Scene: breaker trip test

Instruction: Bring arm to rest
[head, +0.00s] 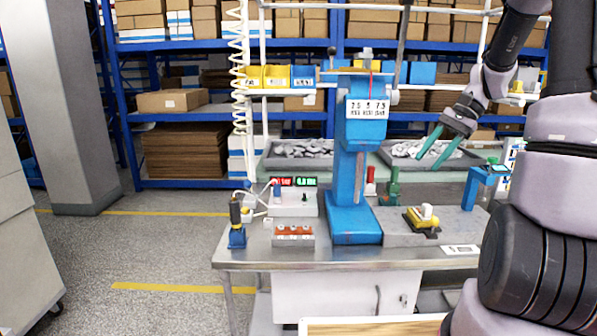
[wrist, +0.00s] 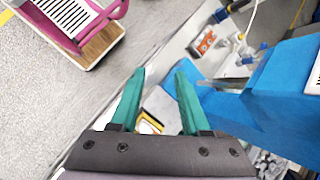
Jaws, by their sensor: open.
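My gripper (head: 429,161) hangs from my arm at the right of the head view, its two teal fingers pointing down and left. It is raised above the right part of the bench (head: 300,257), over the rear grey trays. In the wrist view the gripper (wrist: 159,78) is open, with a clear gap between the fingers and nothing held. A yellow and black fixture with a white top (head: 422,220) sits on a grey plate on the bench, below the gripper. In the wrist view part of the yellow piece (wrist: 149,124) shows between the fingers.
A tall blue press (head: 354,190) stands mid-bench, left of my gripper. A blue bracket (head: 485,177) stands at the right. A red block (head: 293,236) and a switch box (head: 293,203) are at the left. Shelves with boxes stand behind. Floor to the left is open.

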